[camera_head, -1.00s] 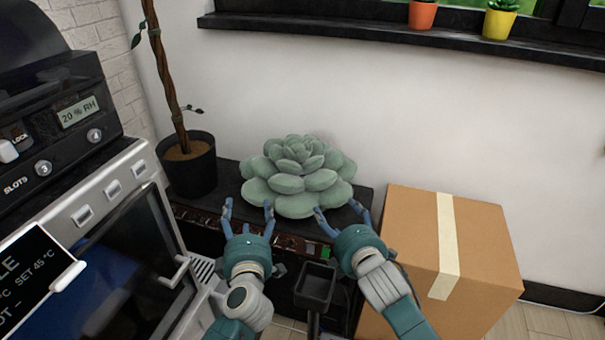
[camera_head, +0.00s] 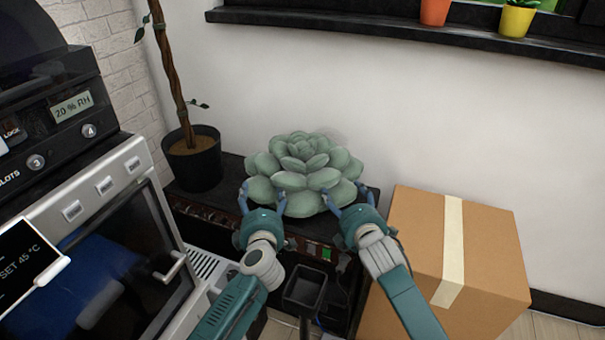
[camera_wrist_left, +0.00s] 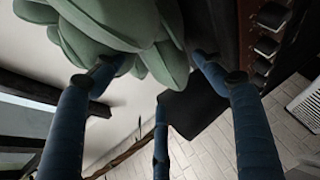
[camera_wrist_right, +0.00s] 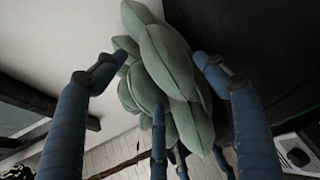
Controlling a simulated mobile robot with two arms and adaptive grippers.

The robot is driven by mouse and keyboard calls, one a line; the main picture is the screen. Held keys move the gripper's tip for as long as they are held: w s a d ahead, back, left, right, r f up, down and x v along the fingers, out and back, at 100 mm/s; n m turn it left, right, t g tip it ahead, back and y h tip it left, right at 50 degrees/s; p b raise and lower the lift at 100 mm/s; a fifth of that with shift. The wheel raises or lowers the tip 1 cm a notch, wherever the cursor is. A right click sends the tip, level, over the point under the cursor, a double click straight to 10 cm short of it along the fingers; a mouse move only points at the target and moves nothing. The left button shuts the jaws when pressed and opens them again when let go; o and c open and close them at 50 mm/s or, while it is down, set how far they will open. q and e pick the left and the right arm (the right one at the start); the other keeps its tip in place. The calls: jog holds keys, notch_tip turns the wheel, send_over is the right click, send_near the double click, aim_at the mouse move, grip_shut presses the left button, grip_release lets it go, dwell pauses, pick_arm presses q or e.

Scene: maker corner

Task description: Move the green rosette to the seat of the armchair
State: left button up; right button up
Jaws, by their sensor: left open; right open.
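The green rosette (camera_head: 303,172) is a large succulent-shaped cushion sitting on a low black cabinet (camera_head: 222,205) against the wall. My left gripper (camera_head: 263,195) is open at the front left of the rosette, with fingertips close to its lower petals. My right gripper (camera_head: 345,192) is open at its front right, also close to the petals. The rosette's petals show between the fingers in the left wrist view (camera_wrist_left: 120,25) and the right wrist view (camera_wrist_right: 165,75). I cannot tell whether the fingers touch it. The armchair is not in view.
A potted plant (camera_head: 193,168) stands left of the rosette on the cabinet. A cardboard box (camera_head: 495,250) stands to the right. A grey oven-like machine (camera_head: 110,190) is at the left, close to my left arm. A small black bin (camera_head: 303,290) sits below, between my arms.

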aim_at(262, 192)
pick_arm(q)
jog(key=shift+x, duration=1.95)
pick_arm(e)
jog(key=shift+x, duration=2)
pick_arm(q)
jog(key=c, duration=1.7)
pick_arm(e)
jog(key=c, duration=1.7)
pick_arm(q)
jog(key=shift+r, duration=0.15)
jog(key=shift+c, duration=0.2)
pick_arm(e)
jog(key=shift+o, duration=0.2)
